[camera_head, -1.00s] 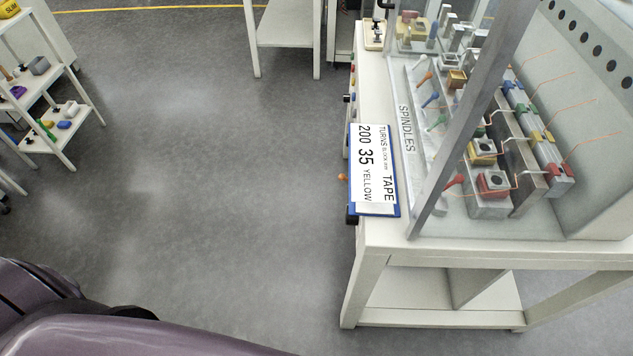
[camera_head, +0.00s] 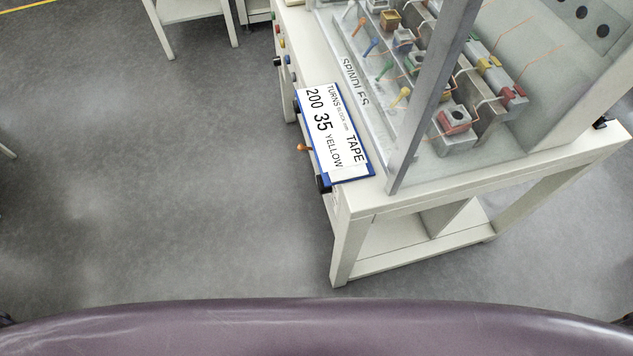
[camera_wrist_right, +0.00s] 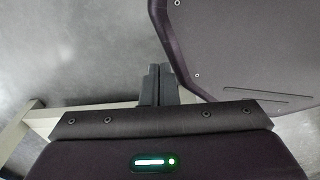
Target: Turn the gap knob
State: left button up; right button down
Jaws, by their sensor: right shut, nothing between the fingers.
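The white bench (camera_head: 365,205) stands at the upper right of the head view. Small controls sit along its left front edge: a black knob (camera_head: 277,61), an orange lever (camera_head: 303,148) and a black part (camera_head: 323,183) at the near corner. I cannot tell which one is the gap knob. My right gripper (camera_wrist_right: 158,72) shows in the right wrist view with its dark fingers together and empty, above grey floor. It is not in the head view. My left gripper is in neither current view.
A blue-edged card (camera_head: 335,130) reading "200 35 YELLOW TAPE" lies on the bench edge. A clear guard with a grey post (camera_head: 430,100) encloses coloured spindle blocks. Another white table (camera_head: 185,12) stands farther back. The grey floor (camera_head: 150,180) left of the bench is clear.

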aim_at(322, 189)
jog(key=z, duration=0.9)
jog(key=i+j+z, duration=0.1)
jog(key=j+z, duration=1.4)
jog(key=k+j+z, duration=0.2)
jog(key=j+z, duration=0.15)
jog(key=z, duration=0.15)
